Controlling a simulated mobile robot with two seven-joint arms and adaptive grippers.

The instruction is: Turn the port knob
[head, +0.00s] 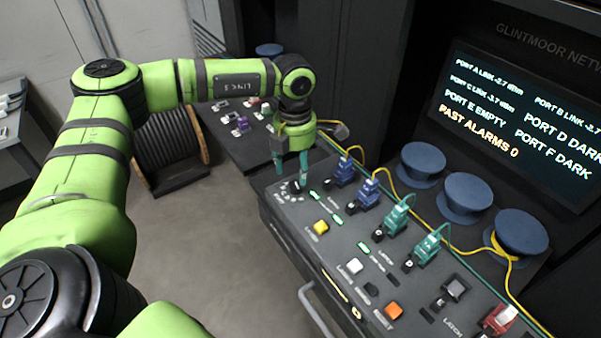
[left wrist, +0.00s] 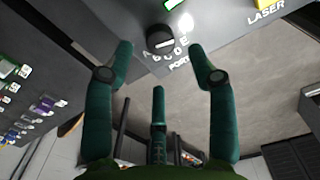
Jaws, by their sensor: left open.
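The port knob (head: 294,186) is a small black round dial on the near left corner of the dark console. In the left wrist view the knob (left wrist: 160,40) shows beyond the fingertips, with a ring of letters and a PORT label beside it. My left gripper (head: 292,166) points down over the knob. Its teal fingers (left wrist: 165,65) are spread apart in the left wrist view, with nothing held between them. The knob lies between the finger directions; I cannot tell whether any finger touches it. My right gripper is in neither view.
The console (head: 330,238) carries a yellow laser button (head: 321,227), a white button (head: 354,265), an orange reset button (head: 393,310), and blue and green connectors with cables. Blue spools (head: 422,160) stand behind. A screen (head: 520,125) reads PORT E EMPTY. A drawer handle (head: 315,310) sticks out in front.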

